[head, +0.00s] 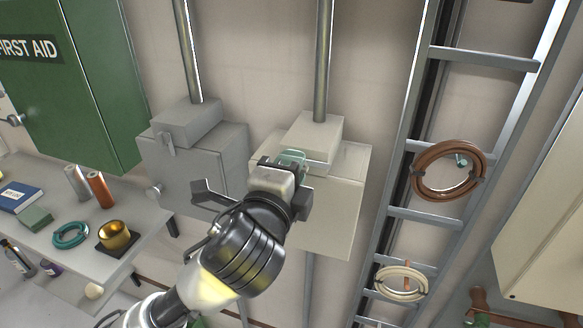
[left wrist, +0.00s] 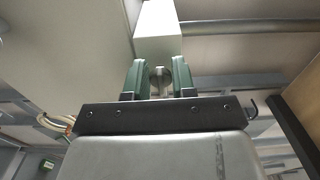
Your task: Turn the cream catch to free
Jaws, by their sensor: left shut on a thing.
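The cream box (head: 335,205) is on the wall, with a smaller cream housing (head: 318,130) on its top. My left gripper (head: 290,160) is at the front of the housing and covers the catch in the head view. In the left wrist view, the two green fingers of my left gripper (left wrist: 160,78) stand on either side of a small grey rounded part, the catch (left wrist: 160,75). The fingers are shut on it, just below the pale housing (left wrist: 158,30). Which way the catch is turned cannot be made out. My right gripper is not in view.
A grey box (head: 205,165) with its own catch (head: 168,145) hangs close on the left. A ladder rack (head: 480,60) with a brown cable coil (head: 447,170) stands on the right. The green first-aid cabinet (head: 80,80) and a cluttered shelf (head: 150,205) are farther left.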

